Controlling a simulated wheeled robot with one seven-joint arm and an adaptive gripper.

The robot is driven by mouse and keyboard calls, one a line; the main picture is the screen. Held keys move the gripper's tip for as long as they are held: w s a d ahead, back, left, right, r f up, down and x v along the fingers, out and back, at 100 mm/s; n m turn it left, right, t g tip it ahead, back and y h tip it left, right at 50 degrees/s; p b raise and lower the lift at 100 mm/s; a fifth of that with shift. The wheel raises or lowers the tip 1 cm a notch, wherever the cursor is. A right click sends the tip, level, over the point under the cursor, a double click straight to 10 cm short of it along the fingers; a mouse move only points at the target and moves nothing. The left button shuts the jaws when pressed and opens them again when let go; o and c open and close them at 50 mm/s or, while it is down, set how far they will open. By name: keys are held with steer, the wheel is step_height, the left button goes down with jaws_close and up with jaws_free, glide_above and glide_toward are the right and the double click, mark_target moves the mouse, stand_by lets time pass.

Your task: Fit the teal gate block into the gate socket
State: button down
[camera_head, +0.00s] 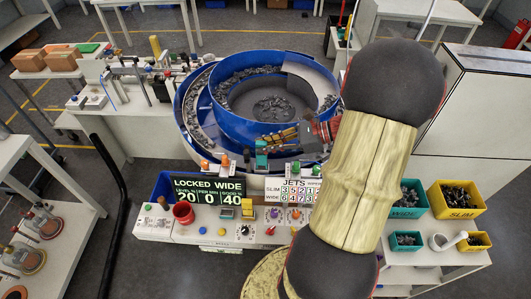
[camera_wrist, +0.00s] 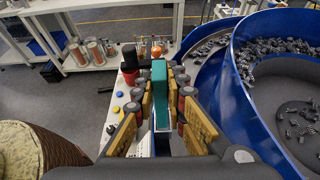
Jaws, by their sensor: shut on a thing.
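The teal gate block (camera_wrist: 159,80) stands upright between my gripper's yellow finger pads in the wrist view. My gripper (camera_wrist: 161,100) is shut on it. In the head view my gripper (camera_head: 272,141) reaches left over the front rim of the blue bowl, with the teal block (camera_head: 261,146) at its tips. The block is above the front edge of the bowl, behind the display panels. The gate socket cannot be made out clearly; the block and fingers cover that area. I cannot tell whether the block touches anything below.
The blue bowl (camera_head: 227,121) holds many dark connectors. Orange-topped knobs (camera_head: 207,166) stand left of the block. Connector bins (camera_head: 456,200) are at right.

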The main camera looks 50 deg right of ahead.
mark_target(262, 155)
steer(key=shift+f+b, duration=0.35)
steer(key=shift+f, duration=1.25)
steer(key=shift+f, duration=0.15)
steer(key=c, duration=1.8)
jaws_free()
